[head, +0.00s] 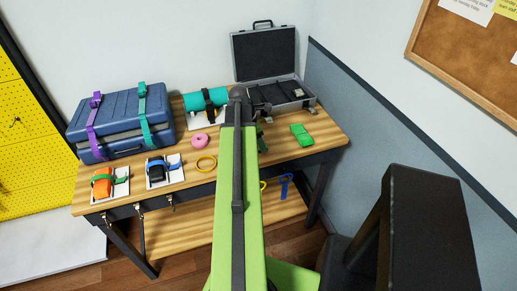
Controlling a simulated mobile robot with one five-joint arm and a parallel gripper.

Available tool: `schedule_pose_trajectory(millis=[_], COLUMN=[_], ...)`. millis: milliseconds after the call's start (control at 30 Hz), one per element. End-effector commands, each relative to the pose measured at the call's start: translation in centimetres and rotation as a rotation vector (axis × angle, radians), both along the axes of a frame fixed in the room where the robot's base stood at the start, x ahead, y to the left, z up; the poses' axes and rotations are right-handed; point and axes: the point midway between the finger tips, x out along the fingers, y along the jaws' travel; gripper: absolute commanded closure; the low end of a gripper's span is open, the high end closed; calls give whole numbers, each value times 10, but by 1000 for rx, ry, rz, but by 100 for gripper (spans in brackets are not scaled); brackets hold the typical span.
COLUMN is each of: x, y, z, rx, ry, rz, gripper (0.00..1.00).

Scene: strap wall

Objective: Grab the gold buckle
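I cannot clearly make out a gold buckle. My arm reaches up the middle of the view over the table. My gripper is mostly hidden behind the arm; only dark parts (262,140) show at its right side, and its fingers cannot be made out. The ring is apart from my arm.
On the table (315,147) stand a blue suitcase (125,118) with purple and teal straps, a teal roll (206,99), an open grey case (265,55), a pink roll (200,141), a green block (301,134) and strapped orange (103,185) and dark blue (157,168) items.

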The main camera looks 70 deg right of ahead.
Motion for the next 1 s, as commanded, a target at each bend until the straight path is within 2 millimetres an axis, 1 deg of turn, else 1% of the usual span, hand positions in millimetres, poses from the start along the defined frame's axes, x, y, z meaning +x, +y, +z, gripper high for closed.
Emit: schedule_pose_trajectory(millis=[33,200,233,433,567,667,900,1000], x=[0,0,0,1,1,2,7,3], y=[0,0,0,0,1,1,3,15], z=[0,0,0,0,6,16,47,53], rx=[0,0,0,0,0,0,0,0], ry=[0,0,0,0,0,0,0,0], rz=[0,0,1,1,2,4,11,14], gripper=[61,84,85,85,85,85,85,85])
